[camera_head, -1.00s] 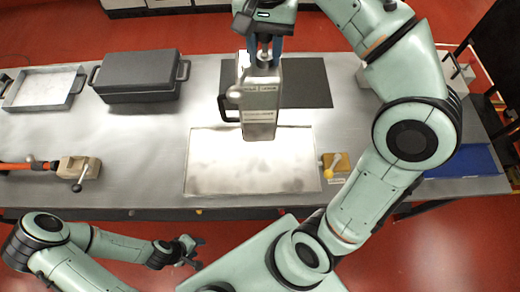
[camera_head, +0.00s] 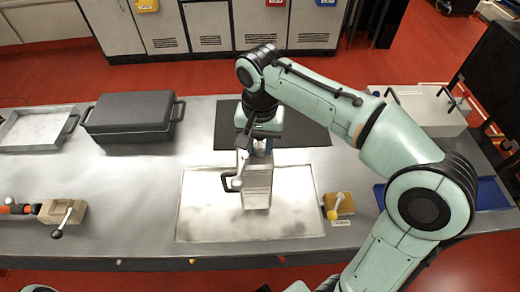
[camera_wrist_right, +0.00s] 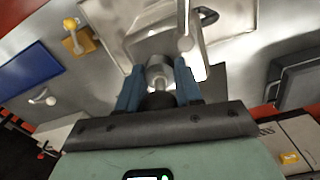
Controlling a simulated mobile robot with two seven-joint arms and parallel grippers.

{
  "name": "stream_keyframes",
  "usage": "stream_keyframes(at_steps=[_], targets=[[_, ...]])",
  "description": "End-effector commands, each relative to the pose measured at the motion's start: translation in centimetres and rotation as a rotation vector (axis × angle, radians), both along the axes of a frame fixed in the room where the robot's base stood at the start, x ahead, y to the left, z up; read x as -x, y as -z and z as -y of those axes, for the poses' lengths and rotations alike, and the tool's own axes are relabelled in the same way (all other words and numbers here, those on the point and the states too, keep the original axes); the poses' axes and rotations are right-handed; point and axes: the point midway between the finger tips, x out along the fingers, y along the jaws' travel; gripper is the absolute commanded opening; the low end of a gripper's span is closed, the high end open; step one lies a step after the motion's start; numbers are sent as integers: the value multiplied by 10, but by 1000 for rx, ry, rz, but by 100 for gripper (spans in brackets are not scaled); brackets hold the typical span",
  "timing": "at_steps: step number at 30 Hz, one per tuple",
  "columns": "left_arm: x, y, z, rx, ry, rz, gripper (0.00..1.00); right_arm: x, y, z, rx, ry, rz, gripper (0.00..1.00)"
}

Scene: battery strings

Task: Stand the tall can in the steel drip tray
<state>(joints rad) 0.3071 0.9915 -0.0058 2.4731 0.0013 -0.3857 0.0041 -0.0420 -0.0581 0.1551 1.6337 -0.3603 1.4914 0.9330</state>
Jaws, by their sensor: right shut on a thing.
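The tall can (camera_head: 257,187) is a steel, box-shaped can with a dark side handle and a spout. My right gripper (camera_head: 260,146) is shut on its top neck from above. The can looks upright, over the middle of the wide shallow steel drip tray (camera_head: 200,220); I cannot tell whether its base touches the tray. In the right wrist view, the blue fingers (camera_wrist_right: 160,88) close on either side of the can's round neck (camera_wrist_right: 159,66), with the tray (camera_wrist_right: 238,18) beyond. My left gripper is out of view.
A dark mat (camera_head: 305,135) lies behind the tray. A yellow-knobbed block (camera_head: 344,204) stands close at its right. A black lidded case (camera_head: 132,118) and a handled metal tray (camera_head: 35,128) sit at back left. A vise-like block (camera_head: 62,211) is at front left. Bench left of the tray is clear.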

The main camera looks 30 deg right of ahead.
Motion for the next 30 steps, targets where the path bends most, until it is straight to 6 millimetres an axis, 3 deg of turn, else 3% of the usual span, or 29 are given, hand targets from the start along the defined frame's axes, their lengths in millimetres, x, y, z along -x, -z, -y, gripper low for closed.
stream_keyframes(at_steps=[5,17,18,20,30], targets=[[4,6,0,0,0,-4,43,0,21,0,0,1,0,0],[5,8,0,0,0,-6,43,0,25,0,0,1,1,0],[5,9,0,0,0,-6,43,0,26,0,0,1,-1,38],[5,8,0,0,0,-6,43,0,26,0,0,1,-1,58],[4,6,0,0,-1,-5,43,0,23,0,1,1,-1,60]])
